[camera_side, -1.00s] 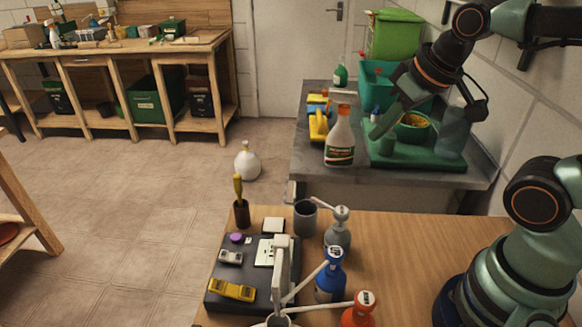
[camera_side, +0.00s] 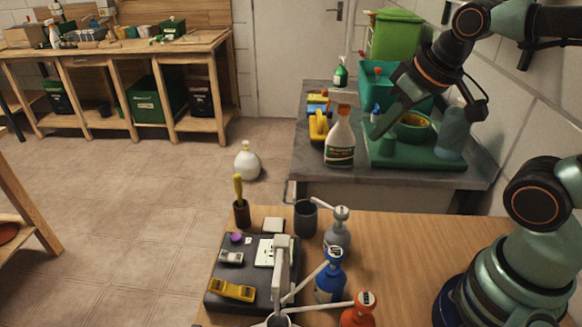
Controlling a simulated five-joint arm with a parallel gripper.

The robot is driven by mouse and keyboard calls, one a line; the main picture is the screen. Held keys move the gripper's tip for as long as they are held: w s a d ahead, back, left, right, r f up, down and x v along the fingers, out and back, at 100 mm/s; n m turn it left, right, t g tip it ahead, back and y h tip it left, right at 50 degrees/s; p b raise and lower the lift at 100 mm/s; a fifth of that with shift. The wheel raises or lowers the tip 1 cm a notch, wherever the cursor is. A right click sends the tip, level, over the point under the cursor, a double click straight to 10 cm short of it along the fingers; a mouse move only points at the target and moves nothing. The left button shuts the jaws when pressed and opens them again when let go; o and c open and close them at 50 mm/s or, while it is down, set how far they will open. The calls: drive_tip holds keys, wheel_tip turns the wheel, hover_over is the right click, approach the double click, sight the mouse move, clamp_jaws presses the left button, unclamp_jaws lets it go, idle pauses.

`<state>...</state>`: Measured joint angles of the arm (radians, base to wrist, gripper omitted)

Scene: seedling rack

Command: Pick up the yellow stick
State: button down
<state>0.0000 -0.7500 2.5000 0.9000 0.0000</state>
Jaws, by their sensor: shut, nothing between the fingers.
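The yellow stick (camera_side: 238,186) stands nearly upright in a small dark brown cup (camera_side: 241,214) at the back left of the wooden table. Its lower part is hidden inside the cup. My gripper (camera_side: 376,128) is at the upper right, over the grey counter by the green tray, and points down and left. It is shut and empty. It is well apart from the yellow stick, to its right and higher in the picture.
On the wooden table (camera_side: 420,250) are a dark mat (camera_side: 212,298) with small items, a grey cup (camera_side: 306,218), and grey, blue (camera_side: 329,280) and orange pump bottles. A spray bottle (camera_side: 340,140) stands on the counter between my gripper and the stick. The table's middle right is clear.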

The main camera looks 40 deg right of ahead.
drive_tip(key=c, duration=0.7)
unclamp_jaws()
drive_tip(key=n+g, duration=0.6)
drive_tip(key=n, duration=0.3)
hover_over(239, 192)
drive_tip(key=f, duration=0.3)
drive_tip(key=w+f, duration=0.1)
drive_tip(key=f, duration=0.1)
drive_tip(key=shift+d, duration=0.25)
drive_tip(key=shift+a+f, duration=0.15)
drive_tip(key=shift+f, duration=0.1)
drive_tip(key=shift+s+f, duration=0.1)
drive_tip(key=shift+f, duration=5.9)
